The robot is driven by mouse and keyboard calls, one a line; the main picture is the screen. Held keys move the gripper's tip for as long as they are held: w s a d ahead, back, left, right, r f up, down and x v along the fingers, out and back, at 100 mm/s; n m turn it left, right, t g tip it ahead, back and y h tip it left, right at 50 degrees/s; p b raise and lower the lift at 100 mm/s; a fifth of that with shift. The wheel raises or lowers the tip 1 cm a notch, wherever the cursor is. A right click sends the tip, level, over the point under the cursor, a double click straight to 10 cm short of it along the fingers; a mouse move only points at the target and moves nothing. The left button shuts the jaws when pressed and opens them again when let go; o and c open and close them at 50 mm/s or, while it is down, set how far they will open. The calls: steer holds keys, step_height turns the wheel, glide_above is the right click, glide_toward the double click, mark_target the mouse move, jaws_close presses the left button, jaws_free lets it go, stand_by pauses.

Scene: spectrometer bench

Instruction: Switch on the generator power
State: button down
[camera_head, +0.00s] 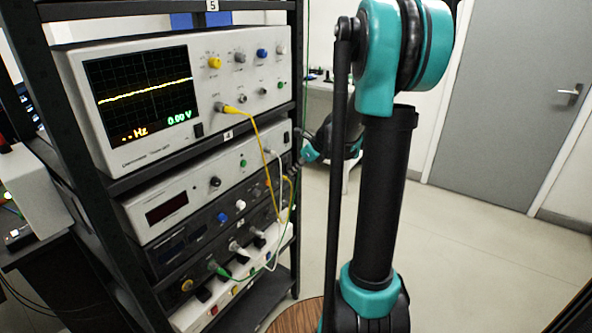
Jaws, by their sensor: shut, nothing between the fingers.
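A pale grey unit (137,221) with a dark reddish display (167,207) sits in the rack under the oscilloscope; it looks like the generator, but I cannot read its label. Its display shows no lit digits. A small dark switch (287,137) shows at the right end of its front panel. My gripper (296,168) is small and dark in this view, just right of that end of the panel, and appears shut and empty. I cannot tell whether it touches the panel. The tall upright arm link in front hides part of the room.
The oscilloscope (75,100) above is lit with a yellow trace and "0.00 V". Yellow, white and green cables (258,135) hang before the lower panels. A darker unit (160,262) and a power strip (190,318) are below. The floor (470,220) at right is clear before a grey door (500,90).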

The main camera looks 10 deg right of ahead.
steer(key=shift+w+a+f, duration=0.15)
steer(key=shift+w+a, duration=0.05)
steer(key=shift+r, duration=0.85)
steer(key=s+d+f+v, duration=0.1)
steer(key=v, duration=1.1)
steer(key=shift+s+d, duration=0.5)
